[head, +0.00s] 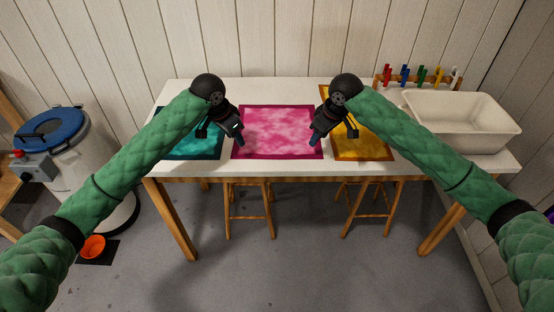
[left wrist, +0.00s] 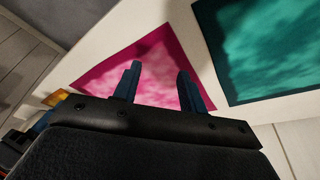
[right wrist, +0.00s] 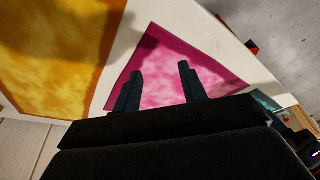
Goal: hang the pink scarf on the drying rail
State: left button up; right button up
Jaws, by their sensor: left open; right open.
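The pink scarf (head: 278,130) lies flat on the white table between two other scarves, with a darker magenta border. It also shows in the left wrist view (left wrist: 155,72) and the right wrist view (right wrist: 165,65). My left gripper (head: 240,142) is open and empty above the scarf's left edge. My right gripper (head: 314,142) is open and empty above the scarf's right edge. In the wrist views, the fingers of the left gripper (left wrist: 156,80) and right gripper (right wrist: 160,80) stand apart over the scarf. I cannot make out the drying rail in any view.
A teal scarf (head: 195,148) lies left of the pink one and an amber scarf (head: 372,148) right of it. A white basin (head: 460,135) stands at the table's right end, before a rack of coloured pegs (head: 405,76). A blue-lidded drum (head: 50,130) and stools (head: 248,190) stand on the floor.

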aim_at(239, 153)
pick_arm(q)
jog(key=shift+f, duration=2.6)
pick_arm(e)
jog(key=shift+f, duration=2.6)
pick_arm(q)
jog(key=shift+f, duration=0.15)
pick_arm(e)
jog(key=shift+f, duration=0.1)
pick_arm(q)
grip_shut()
pick_arm(e)
grip_shut()
